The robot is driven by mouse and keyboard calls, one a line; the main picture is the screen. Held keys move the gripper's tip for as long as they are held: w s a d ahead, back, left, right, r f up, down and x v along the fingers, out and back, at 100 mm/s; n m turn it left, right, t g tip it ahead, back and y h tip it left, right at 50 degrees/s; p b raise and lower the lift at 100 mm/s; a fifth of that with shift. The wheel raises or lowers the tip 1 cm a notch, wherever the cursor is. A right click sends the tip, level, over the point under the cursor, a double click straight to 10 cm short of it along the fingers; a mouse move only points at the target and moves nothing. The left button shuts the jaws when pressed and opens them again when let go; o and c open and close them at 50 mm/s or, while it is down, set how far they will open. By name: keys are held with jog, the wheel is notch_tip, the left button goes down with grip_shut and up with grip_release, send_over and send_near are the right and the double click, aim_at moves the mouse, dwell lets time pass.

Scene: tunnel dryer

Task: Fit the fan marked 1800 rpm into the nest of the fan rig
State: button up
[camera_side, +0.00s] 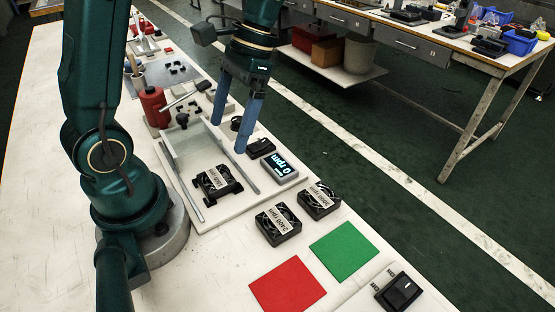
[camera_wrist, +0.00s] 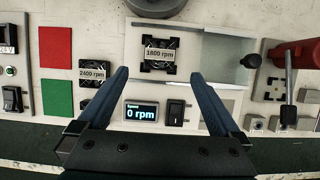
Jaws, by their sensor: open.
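The fan marked 1800 rpm (camera_wrist: 160,52) sits among the black corner pieces of the nest on the fan rig, its label facing up. In the side view this fan (camera_side: 215,180) appears level in the nest (camera_side: 236,188). My gripper (camera_side: 229,138) is open and empty, fingers pointing down over the display side of the rig. In the wrist view its fingertips (camera_wrist: 158,73) are apart, and the fan shows beyond the gap between them. The fan rig (camera_side: 215,221) is a pale plate with a clear-walled channel. Its speed display (camera_wrist: 141,113) reads 0 rpm.
A fan marked 2400 rpm (camera_wrist: 93,72) and another fan (camera_side: 318,200) stand outside the rig near red (camera_side: 288,284) and green (camera_side: 342,250) squares. A rocker switch (camera_wrist: 176,112) is beside the display. A red cylinder (camera_side: 153,105) stands beyond the rig.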

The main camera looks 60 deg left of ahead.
jog(key=s+d+r+t, duration=0.3)
jog(key=d+t, duration=0.3)
jog(key=t, duration=0.4)
jog(key=shift+r, duration=0.6)
